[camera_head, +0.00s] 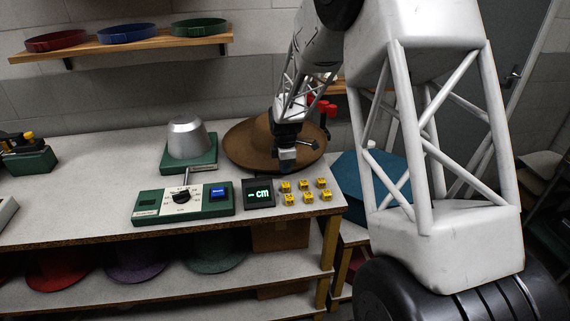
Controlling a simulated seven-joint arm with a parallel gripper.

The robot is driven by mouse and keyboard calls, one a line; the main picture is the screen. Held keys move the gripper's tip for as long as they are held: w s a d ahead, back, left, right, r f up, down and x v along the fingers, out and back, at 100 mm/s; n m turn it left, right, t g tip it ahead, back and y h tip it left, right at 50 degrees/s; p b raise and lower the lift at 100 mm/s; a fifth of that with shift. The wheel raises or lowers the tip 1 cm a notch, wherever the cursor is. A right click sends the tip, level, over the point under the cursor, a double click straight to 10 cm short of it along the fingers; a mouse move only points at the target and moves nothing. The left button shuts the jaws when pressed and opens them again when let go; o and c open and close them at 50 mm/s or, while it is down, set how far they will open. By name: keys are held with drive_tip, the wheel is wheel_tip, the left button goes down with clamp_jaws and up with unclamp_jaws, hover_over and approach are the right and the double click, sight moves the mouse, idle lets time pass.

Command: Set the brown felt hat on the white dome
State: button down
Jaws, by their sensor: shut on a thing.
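The brown felt hat (242,142) rests on or just above the bench, right of the dome, with its wide brim spread out. My gripper (285,160) is over the hat's near side and shut on it; the fingertips are partly dark and small in this view. The arm hides part of the hat's crown. The dome (187,138) looks metallic grey-white. It stands upright and bare on a green base (206,165), just left of the hat.
A green control panel (150,214) with a dial and a blue button, a display (258,193) reading "- cm" and several yellow blocks (292,198) lie along the bench's front edge. A shelf (175,42) holds coloured bands.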

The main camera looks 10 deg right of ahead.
drive_tip(key=shift+f, duration=0.85)
idle(1.0)
drive_tip(key=c, duration=1.1)
unclamp_jaws()
drive_tip(key=shift+r, duration=0.1)
drive_tip(key=shift+r, duration=3.75)
drive_tip(key=shift+s+r, duration=0.1)
